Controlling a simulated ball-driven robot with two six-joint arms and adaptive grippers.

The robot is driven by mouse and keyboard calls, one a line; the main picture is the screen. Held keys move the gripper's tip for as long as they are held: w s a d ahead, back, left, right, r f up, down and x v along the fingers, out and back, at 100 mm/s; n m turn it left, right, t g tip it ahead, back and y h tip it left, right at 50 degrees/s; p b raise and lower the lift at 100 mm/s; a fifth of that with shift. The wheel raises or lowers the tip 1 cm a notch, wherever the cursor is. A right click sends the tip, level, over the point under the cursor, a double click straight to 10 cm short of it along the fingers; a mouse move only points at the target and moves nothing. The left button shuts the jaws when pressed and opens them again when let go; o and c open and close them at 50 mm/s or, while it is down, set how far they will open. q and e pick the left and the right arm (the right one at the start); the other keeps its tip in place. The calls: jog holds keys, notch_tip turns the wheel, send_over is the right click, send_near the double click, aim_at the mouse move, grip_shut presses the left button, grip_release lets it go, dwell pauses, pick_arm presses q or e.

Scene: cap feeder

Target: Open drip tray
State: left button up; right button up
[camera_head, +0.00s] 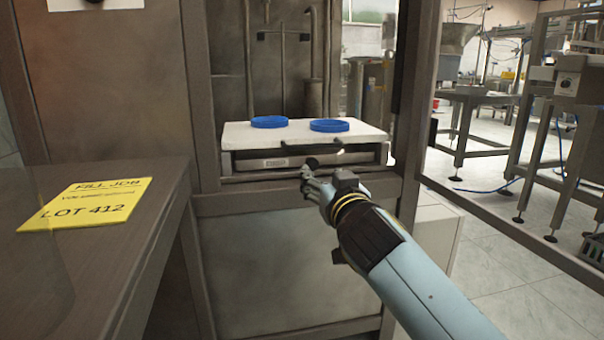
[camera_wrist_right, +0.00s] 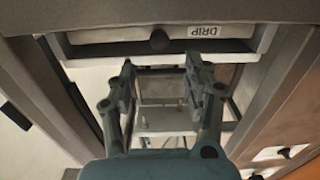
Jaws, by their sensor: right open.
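The drip tray (camera_head: 260,163) is a flat grey metal drawer under a white board, and it looks pushed in. Its front carries a small label and a dark round knob (camera_head: 311,163). In the right wrist view the drip tray (camera_wrist_right: 110,35) shows at the top, with the knob (camera_wrist_right: 159,39) near the middle and a "DRIP" label (camera_wrist_right: 207,31) to its right. My right gripper (camera_head: 308,176) is open just in front of and slightly below the knob. In the right wrist view its two fingers (camera_wrist_right: 161,68) are apart and empty, pointing towards the knob without visible contact. My left gripper is not in view.
The white board (camera_head: 240,133) above the tray bears two blue round caps (camera_head: 269,122) (camera_head: 329,125) and has a dark handle at its front edge. Metal frame posts flank the opening. A brown table (camera_head: 90,260) with a yellow lot sign (camera_head: 85,203) stands at left.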

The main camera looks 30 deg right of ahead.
aim_at(313, 164)
jog(key=b+x, duration=0.1)
jog(key=x, duration=0.5)
jog(key=shift+w+d+f, duration=0.1)
jog(key=shift+w+f, duration=0.05)
jog(key=shift+w, duration=0.15)
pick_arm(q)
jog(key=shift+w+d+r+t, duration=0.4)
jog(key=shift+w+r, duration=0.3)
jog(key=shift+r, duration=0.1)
pick_arm(e)
jog(key=shift+w+d, duration=0.2)
jog(key=shift+w, duration=0.5)
grip_shut()
